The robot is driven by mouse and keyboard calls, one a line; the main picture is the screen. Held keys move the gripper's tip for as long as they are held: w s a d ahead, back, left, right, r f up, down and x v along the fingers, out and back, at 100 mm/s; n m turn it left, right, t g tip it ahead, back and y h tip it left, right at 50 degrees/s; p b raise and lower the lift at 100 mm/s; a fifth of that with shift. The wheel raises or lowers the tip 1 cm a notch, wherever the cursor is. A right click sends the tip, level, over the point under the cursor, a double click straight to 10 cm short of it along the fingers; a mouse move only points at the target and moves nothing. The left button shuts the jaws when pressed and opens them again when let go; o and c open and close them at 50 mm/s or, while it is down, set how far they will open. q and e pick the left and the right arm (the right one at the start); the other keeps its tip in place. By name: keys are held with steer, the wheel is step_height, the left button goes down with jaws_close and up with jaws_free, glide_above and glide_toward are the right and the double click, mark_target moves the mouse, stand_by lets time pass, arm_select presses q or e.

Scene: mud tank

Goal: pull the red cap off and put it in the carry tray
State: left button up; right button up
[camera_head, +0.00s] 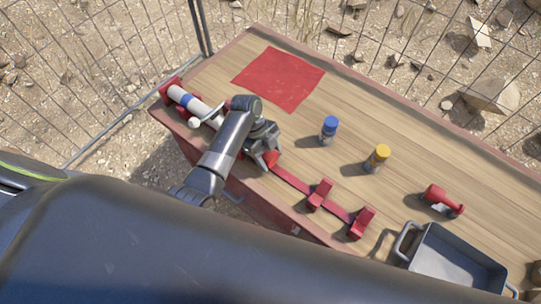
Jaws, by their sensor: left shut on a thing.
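My left gripper (266,150) is over the front part of the table, shut on a red piece (271,159) that looks like the red cap. The piece is largely covered by the jaws, and I cannot tell whether it touches the red rail below. A white tube with a blue band (186,101) lies at the table's left end, its right part hidden by my arm. The grey carry tray (456,262) stands at the lower right, partly cut off by my body; the part that shows looks empty. My right gripper is not in view.
A red rail with upright red blocks (320,193) runs along the front edge. A red mat (279,78) lies at the back left. Wire fence surrounds the table.

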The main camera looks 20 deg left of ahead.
arm_select(q)
steer(key=shift+s+d+p, duration=0.3)
steer(key=shift+d, duration=0.5)
steer(key=shift+s+d+p, duration=0.25)
steer(key=shift+d, duration=0.5)
steer(key=shift+s+d+p, duration=0.3)
steer(key=shift+d, duration=0.5)
step_height(320, 180, up, 8)
steer(key=p, duration=0.5)
steer(key=shift+f, duration=0.25)
